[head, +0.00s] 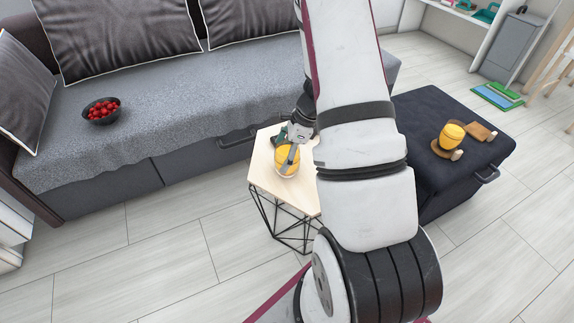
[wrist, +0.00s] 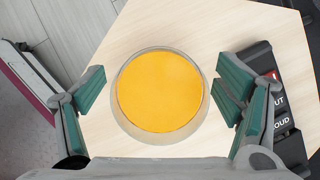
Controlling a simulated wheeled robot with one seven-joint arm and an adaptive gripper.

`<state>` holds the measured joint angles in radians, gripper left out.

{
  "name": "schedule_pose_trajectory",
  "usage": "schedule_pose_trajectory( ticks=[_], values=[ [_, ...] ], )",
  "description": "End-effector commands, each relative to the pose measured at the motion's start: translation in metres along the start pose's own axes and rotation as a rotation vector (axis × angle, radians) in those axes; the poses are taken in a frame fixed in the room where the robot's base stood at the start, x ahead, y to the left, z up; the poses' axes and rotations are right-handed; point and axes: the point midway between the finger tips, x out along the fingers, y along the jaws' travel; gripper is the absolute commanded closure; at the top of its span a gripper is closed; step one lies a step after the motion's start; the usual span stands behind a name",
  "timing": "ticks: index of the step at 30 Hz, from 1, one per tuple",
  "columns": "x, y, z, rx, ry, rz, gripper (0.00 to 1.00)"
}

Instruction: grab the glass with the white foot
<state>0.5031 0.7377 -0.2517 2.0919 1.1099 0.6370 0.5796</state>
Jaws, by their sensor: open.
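A glass filled with orange (head: 287,160) stands on the small light-wood table, partly covered by my gripper in the head view. In the wrist view I look straight down on the glass (wrist: 160,90), so its foot is hidden. My gripper (wrist: 160,92) is open, with one green-padded finger on each side of the glass. There are visible gaps between fingers and glass in that view. A second orange glass (head: 452,135) stands on the dark ottoman at the right. I cannot make out the colour of either foot.
The light-wood table (head: 262,178) has a wire base. A dark object with white lettering (wrist: 283,122) lies right of the glass, close to the right finger. Wooden pieces (head: 481,131) lie on the ottoman (head: 425,112). A bowl of red fruit (head: 101,110) sits on the grey sofa (head: 190,95).

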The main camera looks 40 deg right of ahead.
Motion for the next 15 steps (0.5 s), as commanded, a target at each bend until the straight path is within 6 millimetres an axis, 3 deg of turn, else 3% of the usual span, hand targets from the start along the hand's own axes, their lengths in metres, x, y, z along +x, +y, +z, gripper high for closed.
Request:
schedule_pose_trajectory(
  ticks=[3,10,15],
  values=[
    [0.0143,0.0000,-0.0014,0.001,0.002,0.000,0.15],
    [0.0137,-0.0002,-0.0005,0.000,0.001,-0.001,0.18],
    [0.0136,-0.0002,-0.0005,0.000,0.001,-0.001,0.56]
  ],
)
